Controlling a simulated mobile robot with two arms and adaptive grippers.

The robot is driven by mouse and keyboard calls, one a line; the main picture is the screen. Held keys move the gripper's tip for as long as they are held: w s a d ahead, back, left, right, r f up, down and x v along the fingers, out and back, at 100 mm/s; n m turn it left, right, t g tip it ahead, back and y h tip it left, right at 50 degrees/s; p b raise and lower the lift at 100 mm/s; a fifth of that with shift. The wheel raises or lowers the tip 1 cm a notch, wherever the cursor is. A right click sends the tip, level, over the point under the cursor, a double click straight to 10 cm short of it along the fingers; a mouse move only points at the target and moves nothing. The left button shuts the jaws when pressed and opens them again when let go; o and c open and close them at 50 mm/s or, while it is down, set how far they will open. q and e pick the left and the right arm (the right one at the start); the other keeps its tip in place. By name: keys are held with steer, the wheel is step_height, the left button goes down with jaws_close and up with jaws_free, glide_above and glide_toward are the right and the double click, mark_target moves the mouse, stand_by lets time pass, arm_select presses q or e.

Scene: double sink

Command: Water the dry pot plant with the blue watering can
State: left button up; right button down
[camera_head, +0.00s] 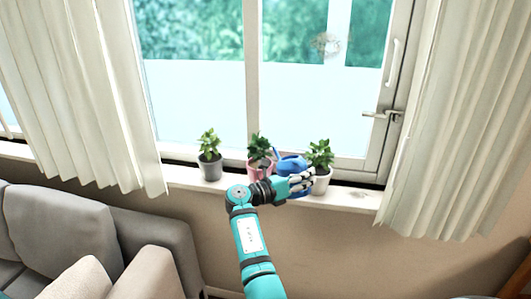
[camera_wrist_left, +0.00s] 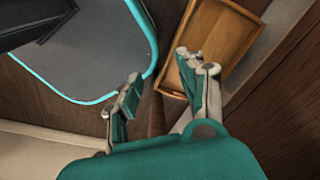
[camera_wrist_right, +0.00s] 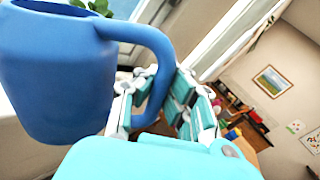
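The blue watering can (camera_head: 291,165) is at the windowsill, between the plant in the pink pot (camera_head: 259,165) and the plant in the white pot (camera_head: 320,178). Its spout points left, towards the pink pot. My right gripper (camera_head: 303,180) is in front of the can and hides part of it. In the right wrist view, the can's handle (camera_wrist_right: 160,62) passes between the fingers (camera_wrist_right: 155,105), which are closed around it. A third plant stands in a grey pot (camera_head: 210,165) to the left. I cannot tell which plant is dry. My left gripper (camera_wrist_left: 158,85) is open and empty.
The white windowsill (camera_head: 350,198) runs below the closed window, with curtains (camera_head: 447,120) on both sides. A grey sofa (camera_head: 65,235) is at lower left. The left wrist view shows a wooden tray-like box (camera_wrist_left: 222,42).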

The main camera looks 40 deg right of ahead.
steer(key=w+a+r+p, duration=0.1)
steer(key=a+r+p, duration=0.1)
steer(key=a, duration=0.3)
steer(key=shift+w+a+p, duration=0.25)
steer(key=shift+a+p, duration=0.15)
steer(key=shift+p, duration=0.1)
stand_by(0.4)
steer(key=shift+n, duration=0.3)
stand_by(1.1)
steer(key=shift+w+d+r+n+p, duration=0.15)
steer(key=shift+r+p, duration=0.3)
steer(key=shift+p, duration=0.25)
steer(key=shift+w+a+r+n+p, duration=0.15)
steer(key=shift+r+p, duration=0.25)
steer(key=shift+p, duration=0.3)
steer(key=shift+s+d, duration=0.1)
stand_by(0.6)
steer(key=shift+w+r+n+p, duration=0.3)
steer(key=shift+r+n+p, duration=0.1)
steer(key=shift+r+p, duration=0.55)
stand_by(0.8)
